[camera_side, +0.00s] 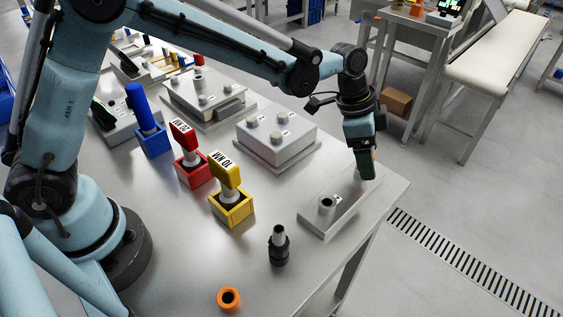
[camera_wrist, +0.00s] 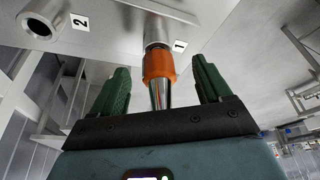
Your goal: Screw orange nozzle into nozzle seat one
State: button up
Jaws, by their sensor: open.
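The orange nozzle (camera_wrist: 158,68), an orange collar with a tapered metal tip, stands in line with nozzle seat one (camera_wrist: 156,28), a metal tube beside the label 1. Its collar end meets the seat; how deep it sits I cannot tell. My gripper (camera_wrist: 162,72) is open, its green fingers on either side of the nozzle with gaps. In the side view my gripper (camera_side: 362,160) points down over the right end of the seat plate (camera_side: 325,222) and hides the orange nozzle. Nozzle seat two (camera_wrist: 38,26) is an open, empty tube.
A dark nozzle (camera_side: 279,247) stands on the table near the seat plate. An empty orange ring-shaped holder (camera_side: 229,299) sits at the front. Yellow (camera_side: 231,208) and red (camera_side: 193,171) blocks with tools and a grey box (camera_side: 277,138) stand left of the plate.

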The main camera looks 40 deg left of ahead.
jog(key=v, duration=0.7)
dwell(0.6)
jog(key=shift+a+r, duration=0.1)
jog(key=shift+r, duration=0.05)
jog(key=v, duration=1.2)
jog(key=s+a+f+n+t+y, duration=0.1)
jog(key=s+a+f+n+t, duration=0.1)
jog(key=s+a+f+n, duration=0.3)
jog(key=s+a+f+n+t+y, duration=0.2)
jog(key=s+a+f+n+t, duration=0.1)
jog(key=s+a+f+n, duration=0.2)
jog(key=s+a+n, duration=0.2)
jog(key=s+a, duration=0.2)
jog(key=a, duration=0.1)
jog(key=shift+s+a, duration=0.15)
jog(key=shift+a, duration=0.25)
jog(key=shift+c, duration=0.3)
